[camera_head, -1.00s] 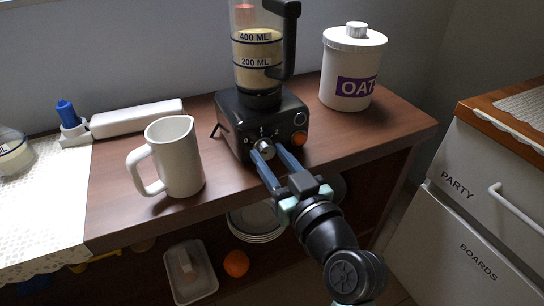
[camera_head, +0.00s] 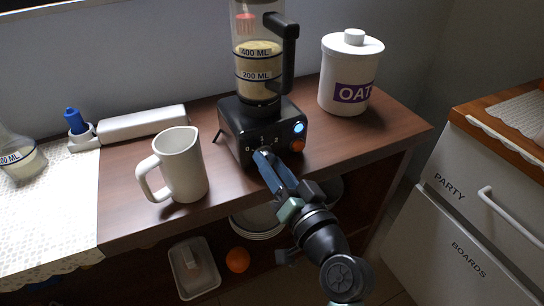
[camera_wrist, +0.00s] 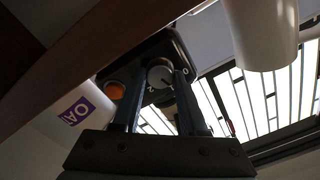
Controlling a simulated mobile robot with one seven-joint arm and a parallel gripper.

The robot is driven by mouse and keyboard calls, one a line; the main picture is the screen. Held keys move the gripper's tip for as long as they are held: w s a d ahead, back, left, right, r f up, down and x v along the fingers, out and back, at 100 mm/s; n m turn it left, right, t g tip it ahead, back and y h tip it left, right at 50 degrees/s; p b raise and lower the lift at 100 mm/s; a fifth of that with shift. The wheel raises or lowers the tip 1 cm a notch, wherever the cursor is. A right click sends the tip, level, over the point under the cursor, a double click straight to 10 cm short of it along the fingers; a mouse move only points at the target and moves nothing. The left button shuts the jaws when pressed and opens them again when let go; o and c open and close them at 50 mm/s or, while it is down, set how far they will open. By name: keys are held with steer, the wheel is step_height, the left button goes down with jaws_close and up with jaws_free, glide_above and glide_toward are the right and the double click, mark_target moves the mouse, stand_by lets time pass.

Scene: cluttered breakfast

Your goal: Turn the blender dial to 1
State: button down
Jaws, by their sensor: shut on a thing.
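The black blender base (camera_head: 240,124) stands on the wooden counter with its clear jar (camera_head: 258,70) on top, holding a beige mix. The dial (camera_wrist: 160,74) is a round grey knob on the front panel, with numbers around it. My gripper (camera_head: 264,158) is shut on the dial, one blue finger on each side in the wrist view. In the head view the fingers hide most of the dial, with 0, 1 and 2 marked around it. I cannot tell for sure which number it points at. A round light (camera_head: 298,127) on the panel glows blue, above an orange button (camera_head: 297,146).
A white mug (camera_head: 182,170) stands left of the blender, near the counter's front edge. A white oats canister (camera_head: 347,80) is at the right. Shelves are below.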

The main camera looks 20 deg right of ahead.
steer(key=shift+m+p, duration=0.95)
steer(key=shift+m, duration=0.85)
steer(key=shift+f, duration=0.1)
steer(key=shift+c, duration=2.2)
jaws_free()
steer(key=s, duration=1.3)
steer(key=shift+d, duration=0.35)
